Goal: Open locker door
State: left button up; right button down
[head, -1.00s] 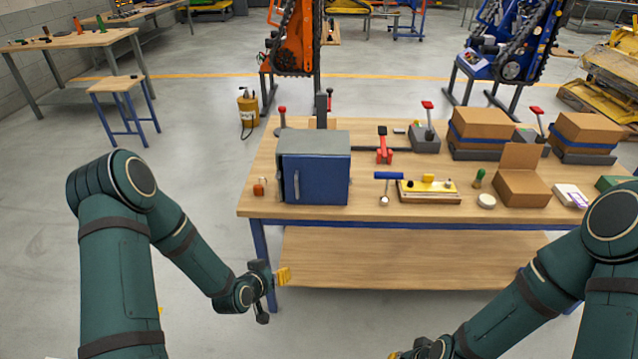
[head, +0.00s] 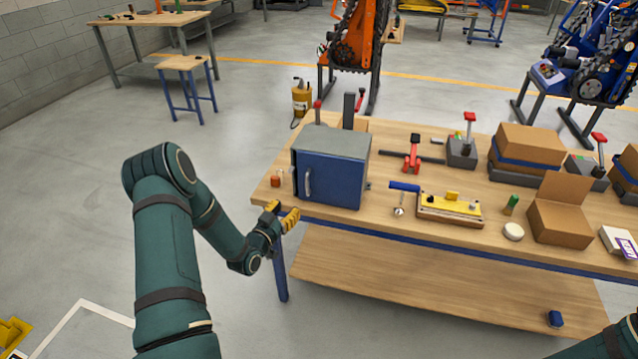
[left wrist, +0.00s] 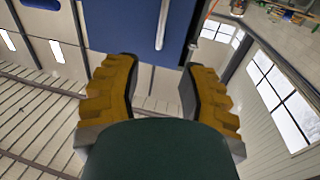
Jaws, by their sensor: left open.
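The locker (head: 332,166) is a small grey box with a blue door (head: 327,182), standing at the left end of the workbench. The door looks shut. Its light vertical handle (head: 308,184) is on the door's left side. My left gripper (head: 283,212) is open and empty at the bench's front left corner, below and left of the handle, apart from it. In the left wrist view the yellow fingers (left wrist: 160,95) are spread, with the blue door (left wrist: 125,35) and handle (left wrist: 162,24) beyond them. My right gripper is out of view.
On the workbench (head: 380,222), a red padlock-like item (head: 276,180) lies left of the locker. Floor left of the bench is clear.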

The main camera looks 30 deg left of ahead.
aim_at(307, 184)
pick_arm(q)
jog(key=w, duration=1.3)
jog(key=shift+w+a, duration=0.3)
jog(key=shift+w, duration=0.05)
grip_shut()
